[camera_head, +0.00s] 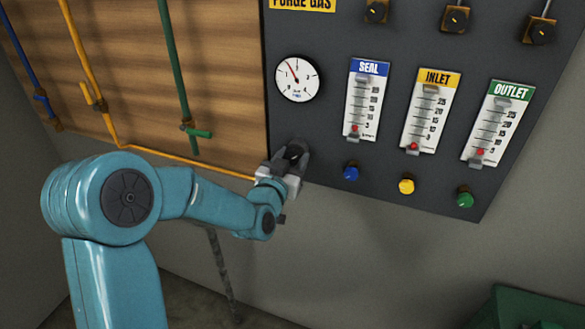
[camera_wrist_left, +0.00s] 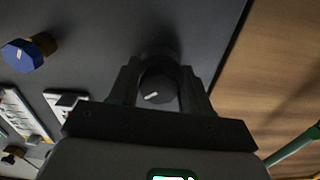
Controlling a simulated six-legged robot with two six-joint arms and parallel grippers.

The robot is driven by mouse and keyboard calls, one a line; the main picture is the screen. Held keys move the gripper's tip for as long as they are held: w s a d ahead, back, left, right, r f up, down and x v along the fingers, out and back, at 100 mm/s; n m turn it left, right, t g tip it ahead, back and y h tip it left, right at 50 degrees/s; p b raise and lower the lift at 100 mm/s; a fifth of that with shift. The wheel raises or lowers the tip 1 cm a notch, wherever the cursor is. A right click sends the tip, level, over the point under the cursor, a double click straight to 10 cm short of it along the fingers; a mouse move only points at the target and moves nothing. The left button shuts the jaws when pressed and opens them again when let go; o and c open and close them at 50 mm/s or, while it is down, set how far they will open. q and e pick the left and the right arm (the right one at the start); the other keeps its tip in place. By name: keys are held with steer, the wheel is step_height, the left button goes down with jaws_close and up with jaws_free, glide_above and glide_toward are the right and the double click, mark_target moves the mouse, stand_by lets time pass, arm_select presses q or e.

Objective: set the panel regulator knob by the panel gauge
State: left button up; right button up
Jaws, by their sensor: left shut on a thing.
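The panel regulator knob (camera_wrist_left: 157,90) is black and round with a white pointer mark. It sits low on the dark panel, below the gauge. My left gripper (camera_head: 296,152) is at the knob, and in the left wrist view its two fingers (camera_wrist_left: 160,88) are shut on the knob's sides. In the head view the gripper hides much of the knob. The panel gauge (camera_head: 297,79) is a round white dial with a red needle pointing up and slightly left. My right gripper is not in view.
The dark panel (camera_head: 335,110) also carries the SEAL (camera_head: 366,98), INLET (camera_head: 430,110) and OUTLET (camera_head: 497,122) flowmeters, with blue (camera_head: 351,173), yellow (camera_head: 406,186) and green (camera_head: 465,200) knobs below. Coloured pipes (camera_head: 82,55) run over the wooden board at left. A green box (camera_head: 515,310) stands at lower right.

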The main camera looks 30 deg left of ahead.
arm_select(q)
steer(key=m+b, duration=0.2)
steer(key=b, duration=0.1)
steer(key=shift+f+m+b, duration=0.2)
steer(key=shift+m+b, duration=0.15)
steer(key=shift+m, duration=0.05)
steer(key=shift+a+r+m+b, duration=0.1)
steer(key=shift+r+m+b, duration=0.1)
steer(key=shift+m+b, duration=0.65)
steer(key=o, duration=1)
steer(key=shift+s, duration=0.1)
steer(key=b+v, duration=0.4)
steer(key=v, duration=1.2)
steer(key=shift+r, duration=0.1)
